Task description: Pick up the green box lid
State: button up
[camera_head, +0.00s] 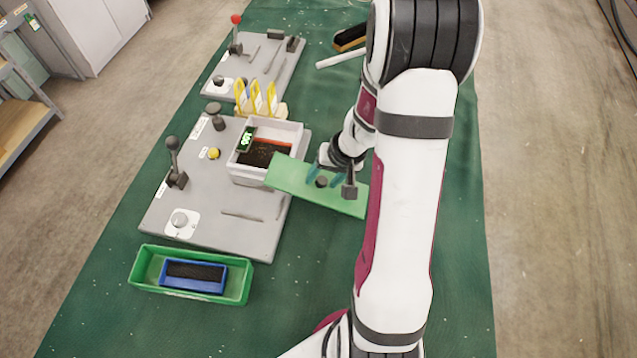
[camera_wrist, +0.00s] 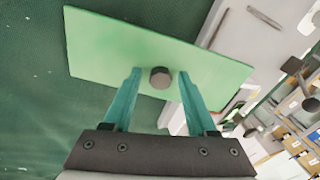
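The green box lid (camera_head: 290,176) is a flat plate with a dark round knob (camera_head: 321,181) on top. In the head view it lies right of the white bin, its left end overlapping the bin's corner. I cannot tell what it rests on. The lid also fills the upper part of the wrist view (camera_wrist: 120,45). My gripper (camera_head: 323,176) is open, with its teal fingers on either side of the knob. In the wrist view (camera_wrist: 159,73) gaps show between the knob and both fingers. The open green box (camera_head: 245,288) stands at the front left with a blue-framed block (camera_head: 195,277) inside.
The white bin (camera_head: 246,173) holds dark material and a small green display. It stands on a grey board (camera_head: 205,225) with levers and knobs. Yellow pieces (camera_head: 255,98) stand behind it. Another board (camera_head: 265,75) lies at the back. Green cloth is clear at the front.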

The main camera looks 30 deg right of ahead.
grip_shut()
